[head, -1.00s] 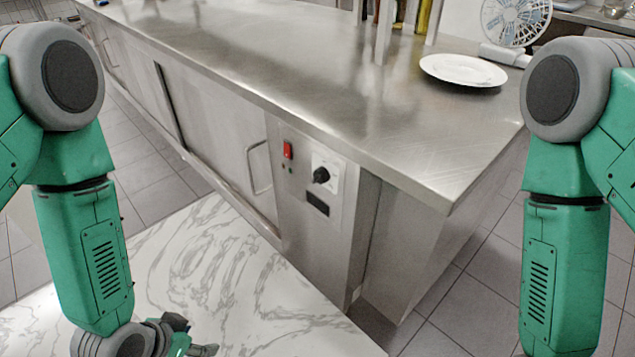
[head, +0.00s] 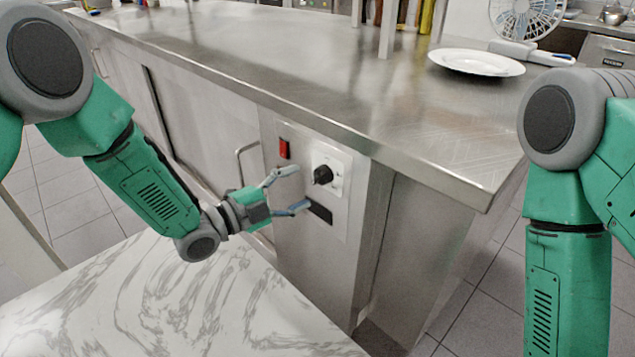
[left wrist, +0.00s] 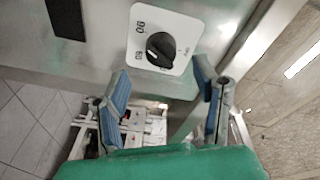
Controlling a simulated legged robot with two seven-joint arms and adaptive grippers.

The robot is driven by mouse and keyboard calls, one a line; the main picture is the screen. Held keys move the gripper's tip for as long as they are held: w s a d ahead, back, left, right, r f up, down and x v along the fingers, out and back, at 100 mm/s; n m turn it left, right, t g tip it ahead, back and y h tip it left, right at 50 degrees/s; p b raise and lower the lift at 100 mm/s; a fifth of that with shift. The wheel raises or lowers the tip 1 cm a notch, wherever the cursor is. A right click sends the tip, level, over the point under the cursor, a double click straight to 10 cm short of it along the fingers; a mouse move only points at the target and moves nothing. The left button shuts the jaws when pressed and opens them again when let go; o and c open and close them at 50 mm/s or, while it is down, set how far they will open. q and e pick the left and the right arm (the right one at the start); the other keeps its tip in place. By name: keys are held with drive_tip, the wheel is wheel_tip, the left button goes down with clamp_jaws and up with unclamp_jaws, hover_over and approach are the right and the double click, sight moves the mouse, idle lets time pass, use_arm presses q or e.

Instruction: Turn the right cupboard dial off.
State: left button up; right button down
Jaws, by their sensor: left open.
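The black cupboard dial (head: 323,174) sits on a white square plate on the steel cupboard's front panel, right of a red switch (head: 284,149). In the left wrist view the dial (left wrist: 160,48) shows near the top middle, with a pale pointer line and partly legible marks around it. My left gripper (head: 290,192) is open and empty, just left of the dial and slightly below it in the head view, apart from it as far as I can see. In the left wrist view its two blue-padded fingers (left wrist: 163,95) are spread below the dial plate. My right gripper is out of view.
The steel counter (head: 300,60) overhangs the panel. A cupboard handle (head: 240,160) is left of the gripper. A marble-patterned surface (head: 190,300) lies in front, below my left arm. A white plate (head: 476,62) and a fan (head: 527,18) are on the counter.

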sight(314, 180)
use_arm(q)
drive_tip(key=x, duration=0.4)
drive_tip(key=shift+w+b, duration=0.1)
drive_tip(key=shift+b, duration=0.3)
drive_tip(key=shift+w+d, duration=0.35)
drive_tip(key=shift+d, duration=0.3)
drive_tip(key=c, duration=1.1)
